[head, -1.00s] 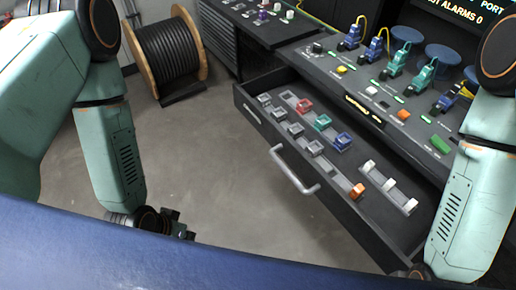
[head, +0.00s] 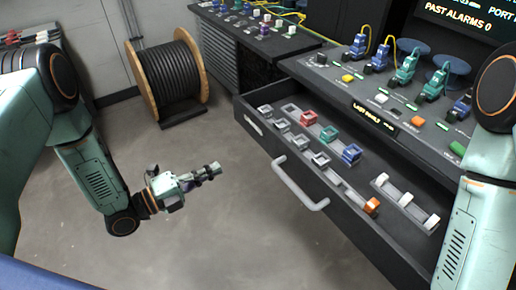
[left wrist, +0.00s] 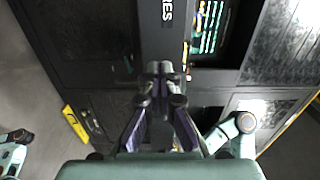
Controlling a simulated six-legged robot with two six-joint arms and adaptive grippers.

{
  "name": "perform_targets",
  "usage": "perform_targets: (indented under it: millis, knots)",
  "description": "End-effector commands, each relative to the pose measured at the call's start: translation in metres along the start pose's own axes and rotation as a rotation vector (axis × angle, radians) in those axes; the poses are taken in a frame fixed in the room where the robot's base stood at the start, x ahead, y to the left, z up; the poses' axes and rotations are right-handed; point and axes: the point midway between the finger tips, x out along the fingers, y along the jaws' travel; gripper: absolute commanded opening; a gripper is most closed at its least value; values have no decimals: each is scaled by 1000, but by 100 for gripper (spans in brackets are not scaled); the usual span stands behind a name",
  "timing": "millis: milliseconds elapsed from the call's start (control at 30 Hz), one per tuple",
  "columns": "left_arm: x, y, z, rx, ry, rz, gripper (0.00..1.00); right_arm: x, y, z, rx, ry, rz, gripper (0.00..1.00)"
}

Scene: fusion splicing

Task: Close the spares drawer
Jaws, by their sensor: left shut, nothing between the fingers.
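The spares drawer (head: 335,200) stands pulled out of the dark console, with its light bar handle (head: 300,185) on the front face. My left gripper (head: 217,170) is shut and empty, held over open floor to the left of the handle and apart from it. Its closed fingers also show in the left wrist view (left wrist: 160,68), pointing at a dark front with white letters ending in "RES" (left wrist: 168,12). My right arm comes in at the right edge of the head view, but its gripper is out of view.
In the drawer are rails with grey, red, green, blue, orange and white pieces. The console top (head: 340,72) carries several coloured connectors and a lit label. A cable reel (head: 168,75) stands on the floor at the back left. The floor before the drawer is clear.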

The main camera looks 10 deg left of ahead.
Motion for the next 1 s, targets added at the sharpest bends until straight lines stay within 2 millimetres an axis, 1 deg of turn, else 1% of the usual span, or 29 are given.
perform_targets:
  millis: [133,267,600,800,900,1000]
  knots:
    - [9,0,-1,17,3,0,0,2,0,0,0,0,0,42]
    - [27,1,-1,18,5,1,0,6,0,0,0,0,0,42]
    - [89,1,-1,17,4,1,0,14,0,0,0,0,0,42]
    - [121,2,-1,14,3,2,0,18,0,0,0,0,0,42]
    - [131,2,-1,13,1,2,0,19,0,0,0,0,0,42]
    - [137,2,0,13,-1,3,0,20,0,0,0,0,0,42]
